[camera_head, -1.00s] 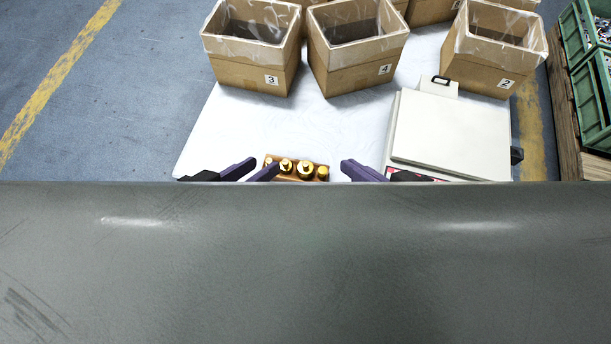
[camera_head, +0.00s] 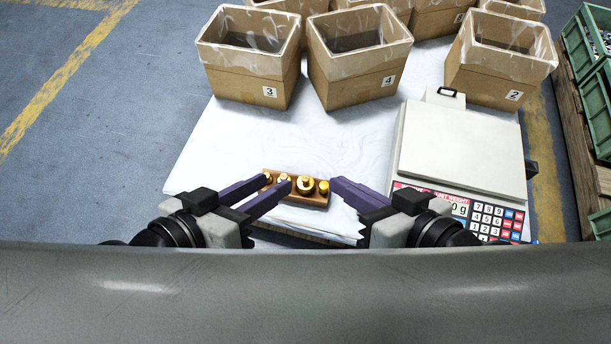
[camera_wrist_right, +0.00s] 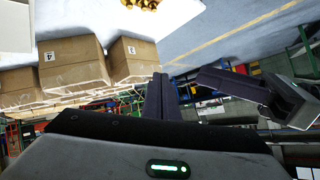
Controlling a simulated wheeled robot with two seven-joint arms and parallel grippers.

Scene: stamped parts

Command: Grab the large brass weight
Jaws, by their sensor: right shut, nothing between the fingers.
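The large brass weight (camera_head: 305,184) stands in a wooden block (camera_head: 300,199) with smaller brass weights, on the white-covered table near its front edge. My left gripper (camera_head: 279,182) is open, its purple fingertips near the left part of the block; the near finger partly covers the block's left end. My right gripper (camera_head: 334,182) is shut and empty, its tip just right of the block. In the right wrist view, my right gripper's fingers (camera_wrist_right: 165,78) are together and brass weights (camera_wrist_right: 142,4) show at the top edge, partly cut off.
A scale (camera_head: 455,150) with a keypad stands right of the block. Lined cardboard boxes stand behind, among them box 3 (camera_head: 247,84), box 4 (camera_head: 358,82) and box 2 (camera_head: 485,82). Green crates (camera_head: 597,105) are at far right. The white table between block and boxes is clear.

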